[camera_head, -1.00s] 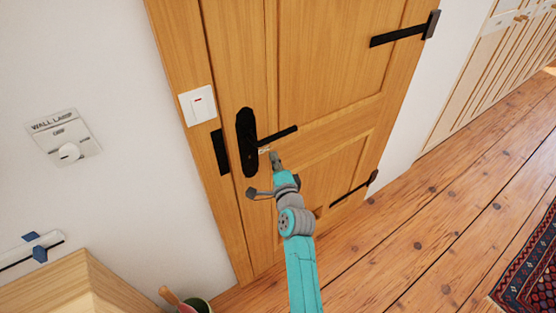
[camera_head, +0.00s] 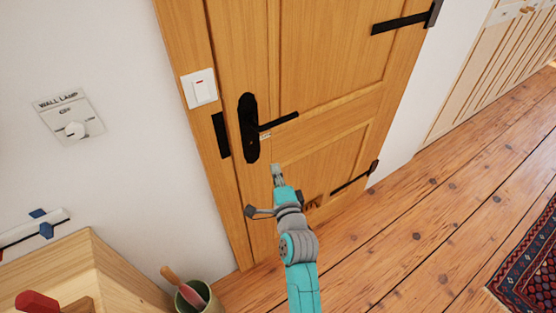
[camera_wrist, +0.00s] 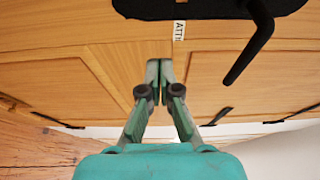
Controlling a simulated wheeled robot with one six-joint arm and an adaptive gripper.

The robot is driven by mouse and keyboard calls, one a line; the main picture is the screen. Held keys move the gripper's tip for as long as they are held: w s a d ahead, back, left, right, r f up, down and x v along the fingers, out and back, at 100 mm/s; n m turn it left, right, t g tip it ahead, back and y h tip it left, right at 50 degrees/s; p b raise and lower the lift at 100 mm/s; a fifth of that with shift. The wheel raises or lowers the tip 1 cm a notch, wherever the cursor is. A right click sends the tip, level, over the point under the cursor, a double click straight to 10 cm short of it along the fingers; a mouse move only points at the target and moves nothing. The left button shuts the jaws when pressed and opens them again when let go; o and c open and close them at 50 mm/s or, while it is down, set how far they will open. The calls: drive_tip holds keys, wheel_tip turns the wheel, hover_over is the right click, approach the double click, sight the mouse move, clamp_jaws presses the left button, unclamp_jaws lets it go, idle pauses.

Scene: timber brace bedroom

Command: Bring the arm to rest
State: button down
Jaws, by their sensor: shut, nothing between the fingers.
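My arm (camera_head: 299,247) is teal and grey and reaches up toward a wooden door. My gripper (camera_head: 277,168) is in front of the door, below its black handle, and looks apart from the handle. In the wrist view my gripper (camera_wrist: 159,66) has its fingertips together with nothing between them. The black door handle (camera_head: 279,120) sticks out to the right from a tall black plate (camera_head: 249,128). The handle also shows at the upper right of the wrist view (camera_wrist: 252,45). The wooden door (camera_head: 320,75) looks closed.
A wooden cabinet (camera_head: 115,275) and a pot (camera_head: 200,298) with a pink-headed tool stand at lower left. Plank floor (camera_head: 420,225) is clear between door and patterned rug (camera_head: 530,262).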

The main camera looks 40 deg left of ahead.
drive_tip(key=shift+s+d, duration=0.25)
drive_tip(key=shift+s, duration=0.3)
drive_tip(key=shift+s+d, duration=0.25)
drive_tip(key=shift+s, duration=0.25)
drive_tip(key=s+d+f+n+t+h, duration=0.15)
drive_tip(key=s+d+f, duration=0.25)
drive_tip(key=d, duration=0.7)
drive_tip(key=s+d+f+n+t+h, duration=0.1)
drive_tip(key=s+d+f+h, duration=0.25)
drive_tip(key=d, duration=0.75)
drive_tip(key=s+d+f+n+t+h, duration=0.15)
drive_tip(key=s+d+f, duration=0.3)
drive_tip(key=d, duration=0.65)
drive_tip(key=s+d+r+n+h, duration=0.15)
drive_tip(key=s+d+h, duration=0.25)
drive_tip(key=s+d, duration=0.75)
drive_tip(key=s+d+r+n+h, duration=0.2)
drive_tip(key=s+d+r, duration=0.3)
drive_tip(key=s+r, duration=0.3)
drive_tip(key=s+h, duration=0.1)
drive_tip(key=s, duration=0.3)
drive_tip(key=shift+s+d+g, duration=0.15)
drive_tip(key=shift+d+g, duration=0.05)
drive_tip(key=shift+g, duration=0.1)
